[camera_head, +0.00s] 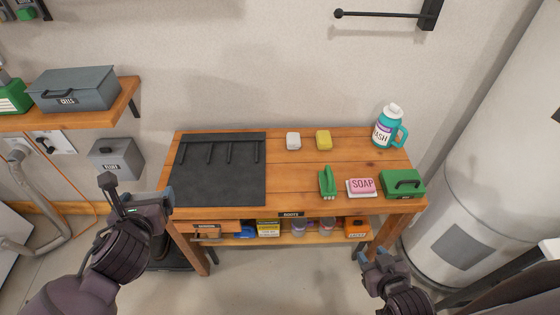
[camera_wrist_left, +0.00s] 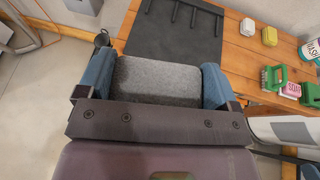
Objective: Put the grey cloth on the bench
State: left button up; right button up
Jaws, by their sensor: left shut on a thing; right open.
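The grey cloth (camera_wrist_left: 158,80) shows in the left wrist view as a folded, speckled grey pad. It sits between the two blue fingers of my left gripper (camera_wrist_left: 158,88), which is shut on it. In the head view my left gripper (camera_head: 152,203) is at the bench's front left corner, and the cloth is hard to make out there. The wooden bench (camera_head: 296,178) stands against the wall; its top also shows in the left wrist view (camera_wrist_left: 240,62). My right gripper (camera_head: 385,260) is open and empty, in front of the bench's right end.
A black mat (camera_head: 220,185) covers the bench's left part. A white block (camera_head: 293,141), yellow sponge (camera_head: 323,140), green brush (camera_head: 327,183), pink soap (camera_head: 361,187), green box (camera_head: 403,184) and teal jug (camera_head: 386,130) stand to the right. The bench's middle is bare.

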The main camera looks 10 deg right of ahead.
aim_at(289, 190)
jog(key=l+z, duration=0.1)
jog(key=l, duration=0.75)
jog(key=l+z, duration=0.1)
jog(key=l, duration=0.75)
jog(key=i, duration=0.05)
